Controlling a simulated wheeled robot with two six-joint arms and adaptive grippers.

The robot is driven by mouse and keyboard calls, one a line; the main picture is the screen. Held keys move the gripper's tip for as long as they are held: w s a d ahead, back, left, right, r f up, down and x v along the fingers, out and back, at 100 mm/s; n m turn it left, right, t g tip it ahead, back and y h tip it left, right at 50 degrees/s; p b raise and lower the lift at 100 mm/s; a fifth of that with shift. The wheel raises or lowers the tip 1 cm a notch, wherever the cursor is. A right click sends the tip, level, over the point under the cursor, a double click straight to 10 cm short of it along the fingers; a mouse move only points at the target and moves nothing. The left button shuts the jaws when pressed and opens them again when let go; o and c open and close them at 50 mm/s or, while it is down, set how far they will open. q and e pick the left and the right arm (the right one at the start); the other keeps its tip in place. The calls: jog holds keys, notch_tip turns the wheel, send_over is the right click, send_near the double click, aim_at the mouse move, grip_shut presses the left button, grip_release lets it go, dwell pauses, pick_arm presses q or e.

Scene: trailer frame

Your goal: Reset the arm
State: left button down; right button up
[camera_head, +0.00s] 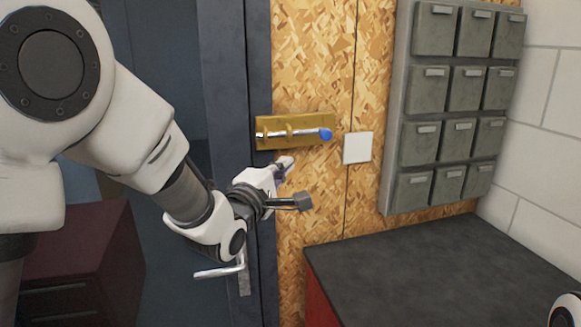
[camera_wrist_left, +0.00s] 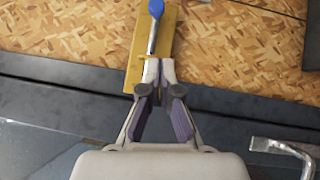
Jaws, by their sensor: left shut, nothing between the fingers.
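My left arm comes in from the left in the head view. Its gripper (camera_head: 284,165) is in front of the wall, just below a brass latch plate (camera_head: 262,124) with a silver bolt (camera_head: 306,132) ending in a blue knob (camera_head: 326,134). In the left wrist view the gripper (camera_wrist_left: 160,70) has its fingertips together with nothing between them. There the tips overlap the lower end of the latch plate (camera_wrist_left: 136,70), with the blue knob (camera_wrist_left: 156,8) beyond. Whether they touch the latch cannot be told. My right gripper is not in view.
A dark door (camera_head: 225,60) with a silver lever handle (camera_head: 220,271) stands behind my arm. A white switch plate (camera_head: 357,147) and grey drawer bins (camera_head: 430,85) are on the wall. A dark-topped bench (camera_head: 430,270) is at lower right, and a dark red cabinet (camera_head: 90,245) at left.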

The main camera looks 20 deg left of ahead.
pick_arm(q)
notch_tip(320, 180, down, 22)
jog(key=s+a+n+g, duration=0.1)
jog(key=s+a+g, duration=0.1)
jog(key=g, duration=0.2)
jog(key=s+a+f+m+g+y+b, duration=0.1)
jog(key=s+f+g, duration=0.3)
jog(key=f, duration=0.6)
jog(key=s+f+g, duration=0.2)
jog(key=s+f, duration=0.3)
jog(key=f, duration=0.6)
jog(key=s+a+f+m+g, duration=0.1)
jog(key=s+f+m+g, duration=0.3)
jog(key=s, duration=0.9)
jog(key=s+a+f+m+g+y, duration=0.1)
jog(key=s+f+m+g, duration=0.4)
jog(key=s+f+m, duration=0.4)
jog(key=s+m, duration=0.4)
jog(key=s, duration=0.1)
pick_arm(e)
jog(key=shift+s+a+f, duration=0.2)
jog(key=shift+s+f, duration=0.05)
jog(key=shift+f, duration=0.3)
